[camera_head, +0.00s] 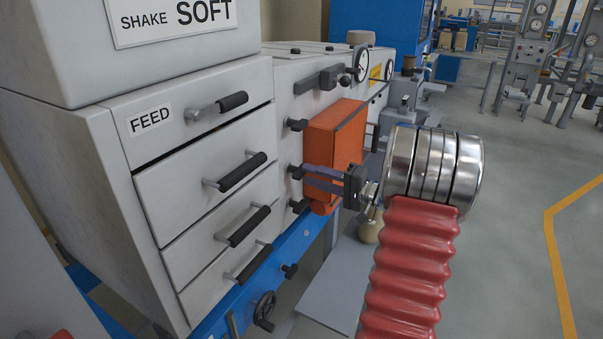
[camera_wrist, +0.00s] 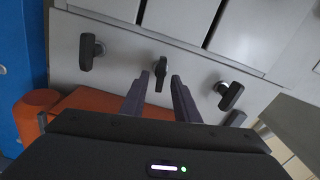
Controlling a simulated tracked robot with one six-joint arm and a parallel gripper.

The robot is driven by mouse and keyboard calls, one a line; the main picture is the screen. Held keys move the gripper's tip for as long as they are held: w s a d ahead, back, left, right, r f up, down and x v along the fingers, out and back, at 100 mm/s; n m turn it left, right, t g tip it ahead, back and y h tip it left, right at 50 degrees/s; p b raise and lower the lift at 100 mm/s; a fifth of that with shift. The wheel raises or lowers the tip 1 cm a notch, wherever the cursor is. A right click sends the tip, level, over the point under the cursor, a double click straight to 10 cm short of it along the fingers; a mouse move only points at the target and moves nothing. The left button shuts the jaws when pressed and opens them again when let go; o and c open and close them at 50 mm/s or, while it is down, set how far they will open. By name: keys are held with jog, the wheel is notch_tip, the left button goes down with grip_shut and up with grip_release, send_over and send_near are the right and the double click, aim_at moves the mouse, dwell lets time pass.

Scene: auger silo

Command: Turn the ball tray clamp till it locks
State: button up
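Several black clamp handles sit on the pale machine panel, and none carries a readable label. The middle clamp (camera_wrist: 161,70) stands nearly upright in the wrist view, straight ahead of my gripper (camera_wrist: 160,78). My two fingers are apart with a gap, one on each side of this clamp's lower end. I cannot tell whether they touch it. In the head view, my gripper (camera_head: 308,176) reaches left to the middle clamp (camera_head: 295,172), which the fingers partly cover. The upper clamp (camera_head: 297,125) and lower clamp (camera_head: 299,206) are clear of the fingers.
An orange box (camera_head: 337,140) is on the panel close behind my fingers. Grey drawers (camera_head: 205,180) with black bar handles are to the left, one labelled FEED. A blue rail (camera_head: 300,240) with a handwheel (camera_head: 264,310) runs below. Open floor lies to the right.

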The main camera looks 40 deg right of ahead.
aim_at(301, 172)
jog(key=shift+x, duration=2.15)
grip_shut()
